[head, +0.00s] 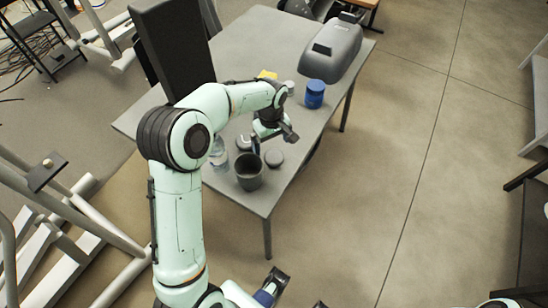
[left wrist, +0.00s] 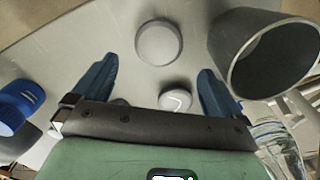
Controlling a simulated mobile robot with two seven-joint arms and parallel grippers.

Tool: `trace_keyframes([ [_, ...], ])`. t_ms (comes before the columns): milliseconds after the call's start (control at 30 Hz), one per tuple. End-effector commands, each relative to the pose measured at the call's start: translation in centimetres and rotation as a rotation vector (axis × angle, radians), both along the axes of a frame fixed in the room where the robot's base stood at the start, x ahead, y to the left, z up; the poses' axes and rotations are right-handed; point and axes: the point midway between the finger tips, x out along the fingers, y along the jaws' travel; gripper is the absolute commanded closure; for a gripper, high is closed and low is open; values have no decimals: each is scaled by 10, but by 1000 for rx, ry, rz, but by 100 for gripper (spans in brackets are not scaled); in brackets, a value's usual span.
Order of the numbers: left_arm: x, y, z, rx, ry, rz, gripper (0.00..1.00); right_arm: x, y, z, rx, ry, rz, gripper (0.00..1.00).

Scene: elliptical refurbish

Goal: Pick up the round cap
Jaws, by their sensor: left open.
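A round grey cap (head: 274,157) lies flat on the grey table near its front right edge. It also shows in the left wrist view (left wrist: 158,42), ahead of my left gripper (left wrist: 157,66). A second round pale piece (left wrist: 175,99) with a dark mark on top lies between the blue fingers, closer to the palm; it also shows in the head view (head: 244,142). My left gripper (head: 264,141) is open and empty above the table, pointing down, with the grey cap just beyond its fingertips in the wrist view.
A dark grey cup (head: 249,181) stands close beside the cap. A clear bottle (head: 218,153) stands left of the cup. A blue jar (head: 314,94) and a large grey case (head: 331,50) are farther back. A tall black panel (head: 172,45) rises behind my left arm.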

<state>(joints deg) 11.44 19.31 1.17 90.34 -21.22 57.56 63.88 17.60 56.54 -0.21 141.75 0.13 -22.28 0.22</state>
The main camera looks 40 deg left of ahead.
Motion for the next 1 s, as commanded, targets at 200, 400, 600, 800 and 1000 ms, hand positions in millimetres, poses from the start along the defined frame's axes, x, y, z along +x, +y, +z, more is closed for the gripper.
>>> trace_keyframes([
  [200,-1,-5,-19,-2,3,-2,0,1,0,-1,0,-3,0,6],
  [400,-1,-9,-48,-1,3,1,0,1,0,-4,0,-6,-1,6],
  [600,0,-10,-56,0,-1,-1,0,2,0,-4,-1,-7,-1,6],
  [800,0,-9,-56,0,-1,-1,20,2,0,-4,-1,-7,-1,6],
  [1000,0,-9,-55,0,-1,-1,58,2,0,-4,-1,-7,-1,6],
])
